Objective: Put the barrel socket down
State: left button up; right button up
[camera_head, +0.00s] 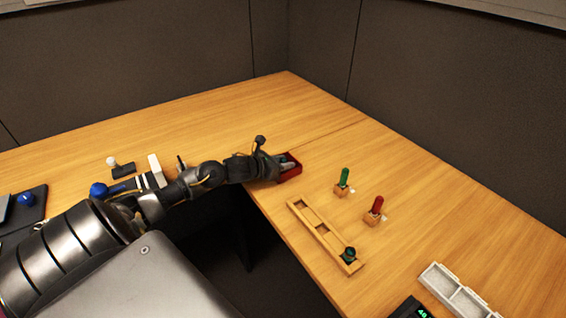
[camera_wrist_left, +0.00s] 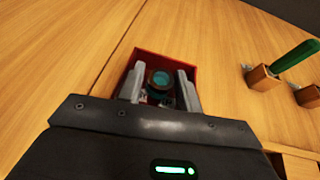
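The barrel socket (camera_wrist_left: 160,82) is a dark round piece with a teal middle, seen from above in the left wrist view. It is inside the red tray (camera_wrist_left: 150,54), between the two fingers of my left gripper (camera_wrist_left: 160,88). A narrow gap seems to show on each side of it, so the fingers look open around it. In the head view the left gripper (camera_head: 279,166) reaches into the red tray (camera_head: 293,175) and mostly hides the socket. Whether the socket touches the tray floor is hard to see. My right gripper is not in view.
A wooden rack (camera_head: 316,235) holds another dark round piece (camera_head: 349,254). Green (camera_head: 344,177) and red (camera_head: 377,204) handled tools stand in wooden blocks. A white tray (camera_head: 442,282) lies at lower right. The desk behind the red tray is clear.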

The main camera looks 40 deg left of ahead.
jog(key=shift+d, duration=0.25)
pick_arm(q)
jog(key=shift+r+p, duration=0.3)
jog(key=v, duration=0.4)
jog(key=b+v, duration=0.1)
jog(key=v, duration=0.4)
jog(key=shift+s+f, duration=0.1)
jog(key=shift+s, duration=0.3)
jog(key=shift+v, duration=0.9)
jog(key=shift+s+a+r, duration=0.1)
jog(key=shift+r, duration=0.1)
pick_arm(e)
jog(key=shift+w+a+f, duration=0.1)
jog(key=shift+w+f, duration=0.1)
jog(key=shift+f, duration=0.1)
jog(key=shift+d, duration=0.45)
